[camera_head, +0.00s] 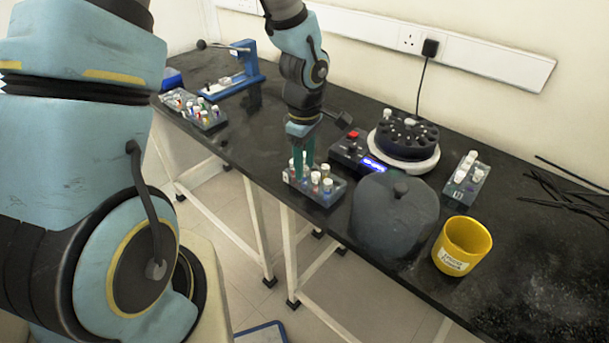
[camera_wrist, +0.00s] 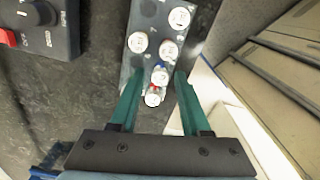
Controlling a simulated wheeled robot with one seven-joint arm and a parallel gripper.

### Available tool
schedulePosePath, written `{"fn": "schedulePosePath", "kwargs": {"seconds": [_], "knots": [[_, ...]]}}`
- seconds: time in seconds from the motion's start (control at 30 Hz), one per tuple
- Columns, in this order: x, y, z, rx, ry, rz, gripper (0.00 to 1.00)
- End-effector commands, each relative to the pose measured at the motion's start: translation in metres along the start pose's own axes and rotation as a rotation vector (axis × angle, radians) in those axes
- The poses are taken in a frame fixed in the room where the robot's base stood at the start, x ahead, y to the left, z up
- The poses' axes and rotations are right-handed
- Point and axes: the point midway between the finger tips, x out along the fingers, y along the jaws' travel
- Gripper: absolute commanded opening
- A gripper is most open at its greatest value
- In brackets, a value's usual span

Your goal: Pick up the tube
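A grey rack (camera_head: 335,195) near the table's front edge holds several capped tubes; it also shows in the wrist view (camera_wrist: 150,12). My gripper (camera_head: 302,172) points down over the rack's left part. In the wrist view its teal fingers (camera_wrist: 159,74) are apart. Two white-capped tubes, one farther (camera_wrist: 160,76) and one nearer (camera_wrist: 152,98), show between the fingers, with gaps at both sides. Other capped tubes (camera_wrist: 168,50) stand just beyond the fingertips. Which tube the task means cannot be told. The tubes' lower parts are hidden.
A control box (camera_head: 350,148) and a round centrifuge-like device (camera_head: 405,140) stand right of the rack. A dark lid (camera_head: 395,215) and a yellow cup (camera_head: 462,246) are nearer the front. Other tube racks stand left (camera_head: 208,122) and right (camera_head: 470,195). A blue stand (camera_head: 246,68) is behind.

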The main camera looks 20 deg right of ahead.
Motion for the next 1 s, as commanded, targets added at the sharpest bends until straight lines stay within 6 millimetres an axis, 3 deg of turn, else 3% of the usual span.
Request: {"fn": "schedulePosePath", "kwargs": {"seconds": [0.03,0.4,1.0], "knots": [[-0.0001,0.0000,0.0000,0.000,0.000,0.000,0.40],[-0.0002,0.0000,-0.0001,0.000,0.000,0.000,0.00],[-0.0050,0.0006,-0.0004,0.001,0.001,0.002,0.00]]}}
